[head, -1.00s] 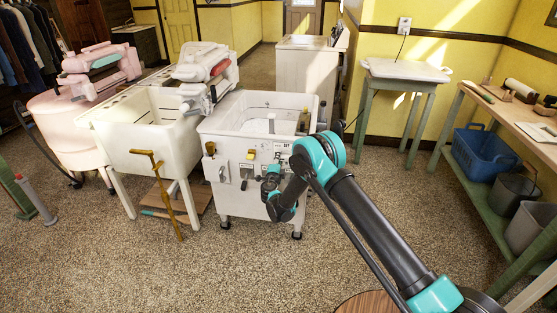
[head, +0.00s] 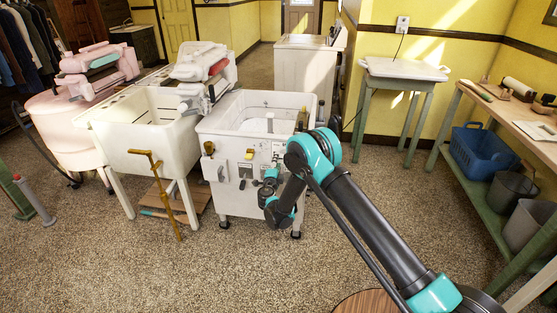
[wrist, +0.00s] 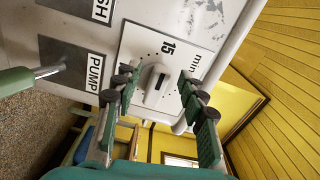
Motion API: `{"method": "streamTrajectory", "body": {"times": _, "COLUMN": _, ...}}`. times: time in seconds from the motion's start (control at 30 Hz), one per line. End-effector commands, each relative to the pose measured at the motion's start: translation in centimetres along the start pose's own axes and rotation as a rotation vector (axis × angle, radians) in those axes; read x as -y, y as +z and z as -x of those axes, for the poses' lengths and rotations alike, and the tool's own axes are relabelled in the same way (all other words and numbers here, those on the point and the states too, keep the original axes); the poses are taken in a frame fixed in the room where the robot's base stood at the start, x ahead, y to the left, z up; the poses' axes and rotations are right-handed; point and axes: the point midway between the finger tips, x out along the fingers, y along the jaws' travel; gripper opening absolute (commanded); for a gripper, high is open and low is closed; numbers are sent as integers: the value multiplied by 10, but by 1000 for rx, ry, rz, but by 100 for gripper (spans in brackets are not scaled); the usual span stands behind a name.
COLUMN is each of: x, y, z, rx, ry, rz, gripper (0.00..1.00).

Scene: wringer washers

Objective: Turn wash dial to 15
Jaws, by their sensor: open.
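The wash dial (wrist: 153,86) is a round white knob with a raised grip bar, on a white plate marked "15" and "min" in the wrist view. My gripper (wrist: 157,74) is open, with one dark finger on each side of the dial. Both fingers look apart from the knob, though their depth is hard to judge. I cannot tell which mark the knob points to. In the head view my gripper (head: 269,180) is at the front of the white washer (head: 237,190), and the dial is hidden there.
Labelled "PUMP" (wrist: 94,74) and "SH" plates sit left of the dial, with a metal lever (wrist: 45,72) by the pump plate. A cream tub (head: 140,160) stands left of the washer. A workbench (head: 510,125) is at right. Open floor lies in front.

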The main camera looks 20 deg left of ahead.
Motion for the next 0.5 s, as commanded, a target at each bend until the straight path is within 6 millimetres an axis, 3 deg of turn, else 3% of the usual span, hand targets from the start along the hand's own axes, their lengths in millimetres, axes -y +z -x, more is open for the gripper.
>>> {"method": "streamTrajectory", "body": {"times": 0.2, "x": 0, "y": 0, "z": 46, "rx": 1, "ry": 0, "rz": 0, "gripper": 41}}
{"method": "streamTrajectory", "body": {"times": 0.5, "x": 0, "y": -1, "z": 78, "rx": -1, "ry": 0, "rz": 0, "gripper": 41}}
